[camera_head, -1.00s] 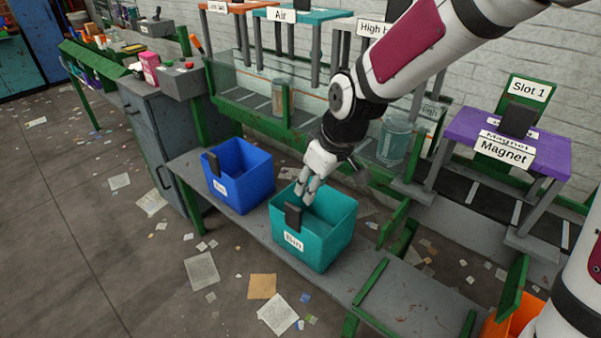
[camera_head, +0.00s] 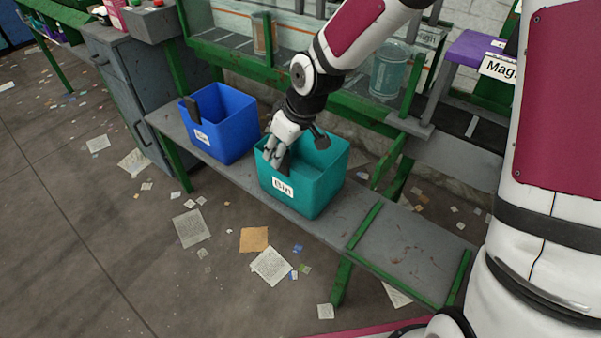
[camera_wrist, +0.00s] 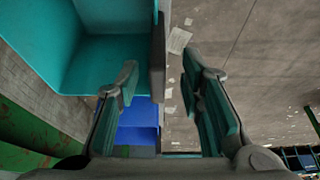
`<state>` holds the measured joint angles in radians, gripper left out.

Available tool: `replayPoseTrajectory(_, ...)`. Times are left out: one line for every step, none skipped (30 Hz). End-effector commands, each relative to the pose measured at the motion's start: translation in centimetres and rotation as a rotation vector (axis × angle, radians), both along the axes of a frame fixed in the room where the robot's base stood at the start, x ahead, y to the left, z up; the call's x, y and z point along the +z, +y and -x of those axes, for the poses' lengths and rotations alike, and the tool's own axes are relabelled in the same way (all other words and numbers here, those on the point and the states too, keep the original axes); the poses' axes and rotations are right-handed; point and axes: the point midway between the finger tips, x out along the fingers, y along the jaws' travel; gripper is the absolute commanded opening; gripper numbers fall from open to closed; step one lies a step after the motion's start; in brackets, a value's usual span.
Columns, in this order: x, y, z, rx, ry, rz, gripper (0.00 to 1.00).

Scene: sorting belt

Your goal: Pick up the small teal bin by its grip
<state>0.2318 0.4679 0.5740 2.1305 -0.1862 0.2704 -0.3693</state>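The small teal bin (camera_head: 322,187) stands upright on the grey bench, with a white "Bin" label on its front wall. My gripper (camera_head: 277,164) points down at the bin's front rim. In the wrist view the dark grip (camera_wrist: 158,55) on the teal bin's wall (camera_wrist: 95,65) lies between the two fingers of my gripper (camera_wrist: 162,78). One finger is on the bin's inner side and the other is outside. The fingers are apart, with a visible gap beside the grip. In the head view the fingers partly hide the grip.
A blue bin (camera_head: 232,128) stands close to the left on the same bench (camera_head: 385,255). Behind are a green-framed belt and a clear cylinder (camera_head: 389,70). The bench's right end is bare. Paper scraps litter the floor.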

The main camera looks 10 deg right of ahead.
Motion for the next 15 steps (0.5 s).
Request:
replayPoseTrajectory(-0.7,0.1,-0.2,0.001,0.001,0.0,0.35)
replayPoseTrajectory(-1.0,0.2,-0.3,0.002,0.002,0.0,0.35)
replayPoseTrajectory(-1.5,0.4,-0.5,0.003,0.001,0.0,0.35)
replayPoseTrajectory(-1.9,0.5,-0.7,0.003,0.001,0.0,0.35)
replayPoseTrajectory(-2.4,0.6,-0.8,0.003,0.001,0.0,0.35)
replayPoseTrajectory(-2.9,0.7,-1.1,0.001,0.002,-0.001,0.35)
replayPoseTrajectory(-3.4,0.9,-1.1,0.002,0.002,-0.001,0.35)
replayPoseTrajectory(-3.7,1.0,-1.2,0.002,0.002,-0.001,0.35)
replayPoseTrajectory(-4.1,1.1,-1.4,0.003,0.001,-0.001,0.35)
replayPoseTrajectory(-4.2,1.2,-1.4,0.001,0.0,0.0,0.35)
replayPoseTrajectory(-4.3,1.2,-1.5,0.001,0.0,0.0,0.35)
replayPoseTrajectory(-4.4,1.2,-1.5,0.001,0.0,0.0,0.35)
replayPoseTrajectory(-4.4,1.2,-1.5,0.001,0.0,0.0,0.35)
replayPoseTrajectory(-4.3,1.2,-1.5,0.0,-0.001,-0.001,0.35)
replayPoseTrajectory(-4.3,1.2,-1.5,0.0,-0.001,-0.001,0.35)
